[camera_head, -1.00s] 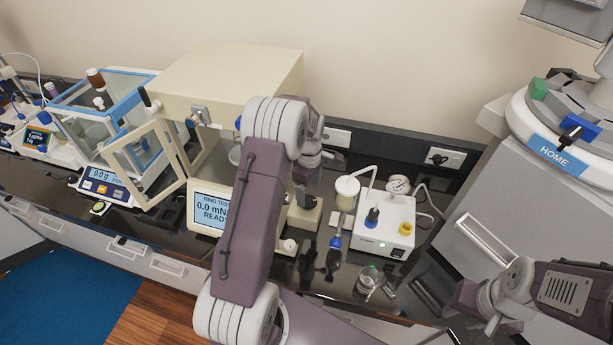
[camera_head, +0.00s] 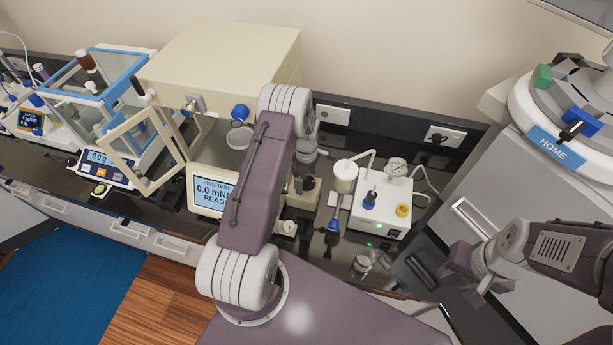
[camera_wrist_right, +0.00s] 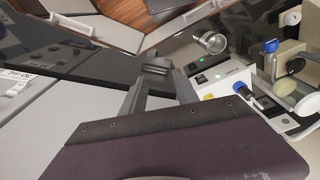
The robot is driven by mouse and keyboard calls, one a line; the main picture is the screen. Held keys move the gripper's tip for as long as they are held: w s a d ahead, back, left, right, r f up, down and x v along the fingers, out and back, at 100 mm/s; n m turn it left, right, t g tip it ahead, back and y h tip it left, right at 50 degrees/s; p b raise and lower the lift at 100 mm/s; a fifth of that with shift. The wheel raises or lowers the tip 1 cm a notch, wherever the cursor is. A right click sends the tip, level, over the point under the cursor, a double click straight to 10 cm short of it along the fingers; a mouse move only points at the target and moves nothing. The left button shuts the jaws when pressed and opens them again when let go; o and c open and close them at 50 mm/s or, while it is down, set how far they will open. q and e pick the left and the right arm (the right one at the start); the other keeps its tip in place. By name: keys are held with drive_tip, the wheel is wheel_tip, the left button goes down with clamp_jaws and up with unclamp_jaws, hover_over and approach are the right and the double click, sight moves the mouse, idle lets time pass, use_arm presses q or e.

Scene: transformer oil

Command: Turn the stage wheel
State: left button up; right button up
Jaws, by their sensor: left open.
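The ring tester (camera_head: 222,60) is a beige cabinet with a screen (camera_head: 212,194) that reads "RING TEST 0.0 mN READY". A beige stage block (camera_head: 302,206) stands at its right, partly hidden by my left arm. A small pale round knob (camera_head: 288,228), which looks like the stage wheel, sits low at the front of it. My left gripper (camera_head: 304,182) hangs above the stage block, mostly hidden by its arm; contact with the wheel cannot be made out. My right gripper (camera_wrist_right: 160,90) is open and empty above the dark counter; in the head view it is at right (camera_head: 468,275).
A white pump box (camera_head: 381,212) with a gauge stands right of the stage. A glass beaker (camera_head: 362,262) and a blue-handled tool (camera_head: 333,226) are in front. The tester's framed door (camera_head: 148,150) stands open at left. A grey cabinet with a HOME-labelled carousel (camera_head: 553,145) is at right.

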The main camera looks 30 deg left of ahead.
use_arm(q)
drive_tip(key=shift+s+d+r, duration=0.2)
drive_tip(key=shift+s+r, duration=0.05)
drive_tip(key=shift+s, duration=0.1)
drive_tip(key=shift+c, duration=0.7)
drive_tip(key=c, duration=0.5)
drive_tip(key=shift+w+a+f, duration=0.1)
drive_tip(key=shift+w+f, duration=0.05)
drive_tip(key=shift+w, duration=0.05)
drive_tip(key=c, duration=0.7)
drive_tip(key=shift+s, duration=0.1)
drive_tip(key=shift+c, duration=0.2)
use_arm(e)
drive_tip(key=shift+s+d, duration=0.2)
drive_tip(key=shift+s, duration=0.05)
drive_tip(key=shift+f, duration=0.1)
